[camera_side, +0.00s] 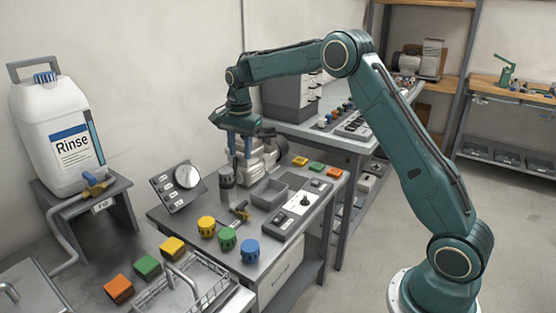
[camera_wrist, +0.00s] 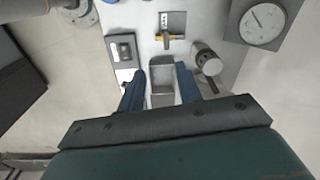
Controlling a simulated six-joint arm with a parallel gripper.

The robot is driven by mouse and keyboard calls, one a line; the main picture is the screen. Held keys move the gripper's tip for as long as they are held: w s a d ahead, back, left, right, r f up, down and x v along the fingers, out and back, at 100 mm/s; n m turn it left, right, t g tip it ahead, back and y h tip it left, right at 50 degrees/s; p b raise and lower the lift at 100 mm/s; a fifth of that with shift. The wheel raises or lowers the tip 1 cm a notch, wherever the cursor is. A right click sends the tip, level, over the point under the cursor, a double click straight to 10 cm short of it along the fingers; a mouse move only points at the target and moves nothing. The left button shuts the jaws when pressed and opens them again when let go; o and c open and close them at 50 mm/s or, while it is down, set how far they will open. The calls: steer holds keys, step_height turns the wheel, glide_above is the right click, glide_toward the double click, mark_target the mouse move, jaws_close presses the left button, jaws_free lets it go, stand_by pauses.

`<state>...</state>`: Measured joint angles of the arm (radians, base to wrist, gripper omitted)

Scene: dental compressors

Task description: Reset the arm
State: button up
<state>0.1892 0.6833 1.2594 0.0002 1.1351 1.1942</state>
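My gripper (camera_side: 240,146) points down above the back of the grey workbench (camera_side: 262,262). In the wrist view the fingers of my gripper (camera_wrist: 160,92) are spread on either side of a grey open tray (camera_wrist: 162,72) that lies below. The tray (camera_side: 272,194) also shows in the side view, to the right of and below the fingers. My green arm arches over the benches from its base at the lower right.
A dark cylinder (camera_side: 227,182) stands under my gripper, with a pale compressor (camera_side: 262,160) behind. A gauge (camera_side: 187,176) is at left. Yellow (camera_side: 206,226), green (camera_side: 226,238) and blue (camera_side: 250,250) knobs stand at the bench front. A Rinse jug (camera_side: 60,135) stands far left.

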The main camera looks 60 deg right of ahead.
steer(key=s+a+r+n+t, duration=0.1)
steer(key=s+a+r+n, duration=0.3)
steer(key=s+r, duration=0.4)
steer(key=s+a+r+n+t, duration=0.1)
steer(key=s+a+r+n, duration=0.25)
steer(key=s+r, duration=0.45)
steer(key=s+a+f+n+t, duration=0.1)
steer(key=s+n, duration=0.3)
steer(key=s, duration=0.7)
steer(key=s+a+f+n+t, duration=0.1)
steer(key=s+f+n, duration=0.3)
steer(key=s, duration=0.7)
steer(key=shift+a+f+t, duration=0.25)
steer(key=shift+a+t, duration=0.15)
steer(key=shift+a, duration=0.2)
